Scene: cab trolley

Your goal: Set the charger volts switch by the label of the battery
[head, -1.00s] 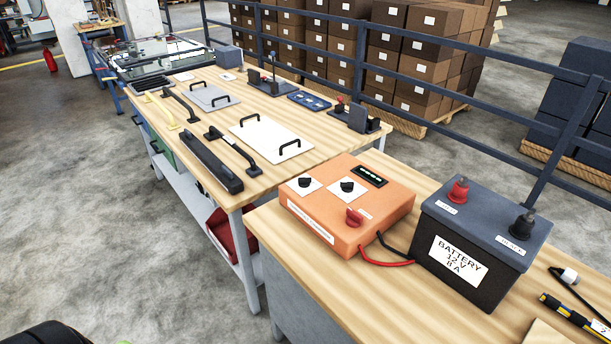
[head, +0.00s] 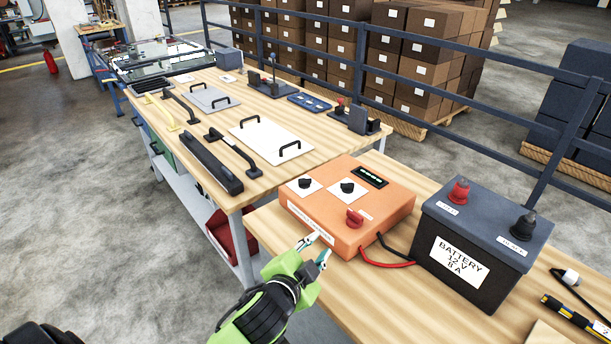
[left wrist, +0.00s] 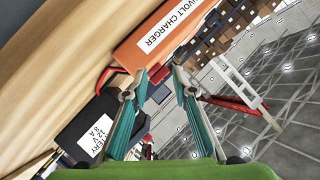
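The orange charger (head: 325,222) sits on the wooden bench in the head view. Two black knobs on white plates, a left one (head: 305,182) and a right one (head: 347,187), and a red knob (head: 354,218) are on its top. The dark battery (head: 480,235) stands to its right, with the label "BATTERY 12 V 8 A" (head: 459,262). My left gripper (head: 318,249) is just in front of the charger's front face, with its fingers apart and nothing between them. The left wrist view shows the open fingers (left wrist: 159,90), the charger (left wrist: 160,45) and part of the battery (left wrist: 92,125). My right gripper is not in view.
Red and black cables (head: 394,258) run from the charger towards the battery. A second bench (head: 225,150) with handles and plates stands behind on the left. A blue railing (head: 440,143) runs behind the benches. A probe-like tool (head: 572,275) lies right of the battery.

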